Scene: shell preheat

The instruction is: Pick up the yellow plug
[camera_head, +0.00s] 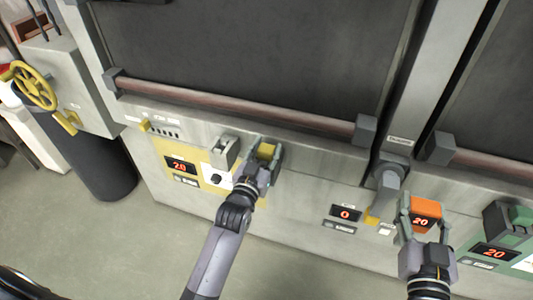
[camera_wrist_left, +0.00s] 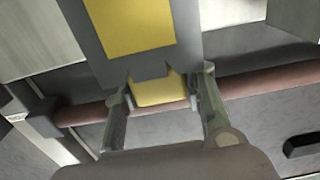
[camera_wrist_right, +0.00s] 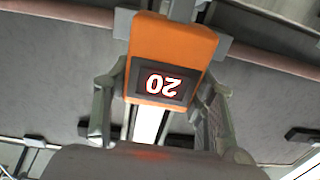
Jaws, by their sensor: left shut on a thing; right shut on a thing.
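The yellow plug (camera_head: 266,151) is at the upper edge of the yellow panel on the machine front. My left gripper (camera_head: 264,156) is shut on it from both sides. In the left wrist view, the yellow plug (camera_wrist_left: 160,89) shows between the fingers, beneath a grey block with a yellow face (camera_wrist_left: 130,27). I cannot tell whether the plug is seated or free. My right gripper (camera_head: 424,219) is shut on an orange block (camera_head: 426,208) with a display reading 20. In the right wrist view, the orange block (camera_wrist_right: 172,45) sits between the fingers.
A grey bracket (camera_head: 225,151) stands just left of my left gripper. A reddish bar (camera_head: 235,109) runs above it. A green unit (camera_head: 510,218) is right of my right gripper. A yellow handwheel (camera_head: 34,86) is far left. The floor (camera_head: 85,225) in front is clear.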

